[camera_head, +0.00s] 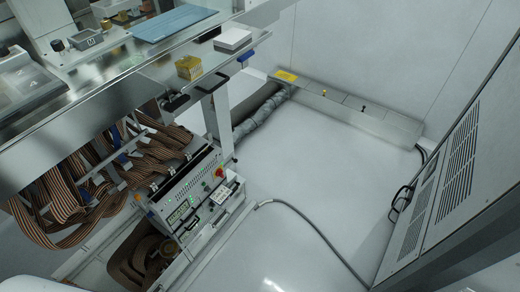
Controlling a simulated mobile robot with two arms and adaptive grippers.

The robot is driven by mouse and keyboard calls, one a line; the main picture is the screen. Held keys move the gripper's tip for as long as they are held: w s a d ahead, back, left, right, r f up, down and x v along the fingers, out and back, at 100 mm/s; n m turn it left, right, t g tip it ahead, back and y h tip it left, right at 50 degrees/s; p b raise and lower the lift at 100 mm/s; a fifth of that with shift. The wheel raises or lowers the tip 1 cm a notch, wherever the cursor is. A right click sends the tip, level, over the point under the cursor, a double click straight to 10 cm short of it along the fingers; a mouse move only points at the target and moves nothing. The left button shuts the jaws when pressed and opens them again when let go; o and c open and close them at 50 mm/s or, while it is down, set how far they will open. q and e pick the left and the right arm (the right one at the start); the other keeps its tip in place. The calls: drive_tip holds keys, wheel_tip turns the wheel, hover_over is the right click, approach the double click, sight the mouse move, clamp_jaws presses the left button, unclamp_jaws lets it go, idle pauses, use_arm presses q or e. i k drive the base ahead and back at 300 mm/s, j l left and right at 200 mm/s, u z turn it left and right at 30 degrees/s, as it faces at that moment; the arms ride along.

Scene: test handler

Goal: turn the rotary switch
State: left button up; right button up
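A control box (185,195) with a lit green display stands low under the bench. A small red knob (219,172) sits on its upper right panel; it may be the rotary switch, but it is too small to tell its turn position. A black round knob (57,45) also shows on the bench's equipment at the upper left. Neither of my grippers is in view, and nothing touches these knobs.
Striped ribbon cables (70,200) hang below. A hose (310,225) crosses the floor. A vented cabinet (450,185) stands at right.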

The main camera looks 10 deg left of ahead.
sight(220, 173)
drive_tip(key=i+l+z, duration=0.1)
drive_tip(key=i, duration=0.85)
drive_tip(key=i+l+u, duration=0.2)
drive_tip(key=u, duration=0.25)
drive_tip(key=i+l+u, duration=0.3)
drive_tip(key=u, duration=0.2)
drive_tip(key=i+l+u, duration=0.25)
drive_tip(key=l+u, duration=0.2)
